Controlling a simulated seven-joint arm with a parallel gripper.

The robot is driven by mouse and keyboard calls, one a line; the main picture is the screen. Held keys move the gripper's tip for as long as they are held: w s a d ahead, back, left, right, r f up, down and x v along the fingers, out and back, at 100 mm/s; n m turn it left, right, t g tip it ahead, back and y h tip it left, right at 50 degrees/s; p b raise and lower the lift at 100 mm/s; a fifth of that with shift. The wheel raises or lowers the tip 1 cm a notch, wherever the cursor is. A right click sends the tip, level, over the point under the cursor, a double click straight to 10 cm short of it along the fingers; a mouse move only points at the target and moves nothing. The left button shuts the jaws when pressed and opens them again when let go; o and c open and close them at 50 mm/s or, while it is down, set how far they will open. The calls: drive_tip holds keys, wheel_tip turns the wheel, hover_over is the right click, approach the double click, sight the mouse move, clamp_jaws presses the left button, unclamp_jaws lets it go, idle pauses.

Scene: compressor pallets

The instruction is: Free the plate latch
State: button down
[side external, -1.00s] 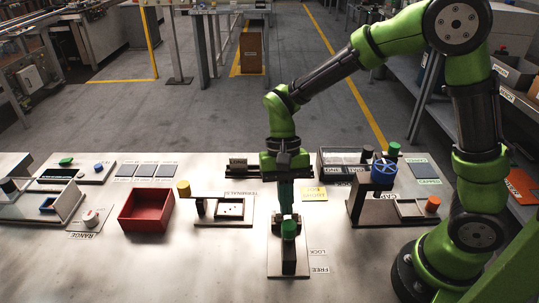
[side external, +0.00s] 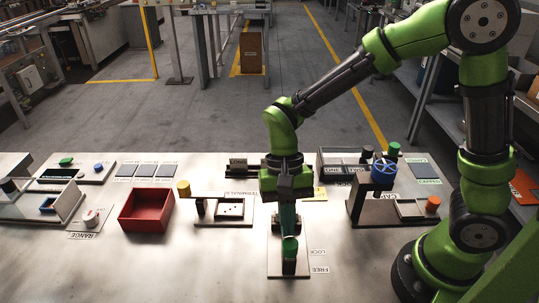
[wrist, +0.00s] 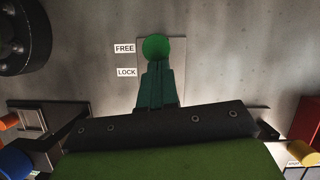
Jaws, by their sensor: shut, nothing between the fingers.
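The plate latch has a round green knob (side external: 290,247) on a dark block, on a pale plate (side external: 278,268) at the front middle of the bench. In the wrist view the knob (wrist: 156,46) is level with the FREE label (wrist: 124,48), past the LOCK label (wrist: 126,72). My gripper (side external: 288,232) points down just behind the knob on the LOCK side. Its fingers (wrist: 155,66) are closed together with nothing between them. The tips appear to touch the knob; the exact contact is hidden.
A red bin (side external: 146,212) stands to the left, beside a fixture with a yellow knob (side external: 184,188). To the right is a fixture with a blue handwheel (side external: 383,172) and an orange knob (side external: 433,203). The front left of the bench is clear.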

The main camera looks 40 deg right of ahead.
drive_tip(key=w+d+r, duration=0.4)
drive_tip(key=w+r, duration=0.2)
drive_tip(key=r, duration=0.3)
drive_tip(key=shift+w+d+r, duration=0.15)
drive_tip(key=shift+d+r, duration=0.05)
drive_tip(key=shift+d, duration=0.1)
drive_tip(key=s+d+r+n+t, duration=0.3)
drive_tip(key=s+d+r+t, duration=0.3)
drive_tip(key=s+d+t, duration=0.2)
drive_tip(key=s+t, duration=0.1)
drive_tip(key=t, duration=0.1)
drive_tip(key=shift+s+d+t+h, duration=0.2)
drive_tip(key=shift+s+t+h, duration=0.1)
drive_tip(key=shift+s+t, duration=0.1)
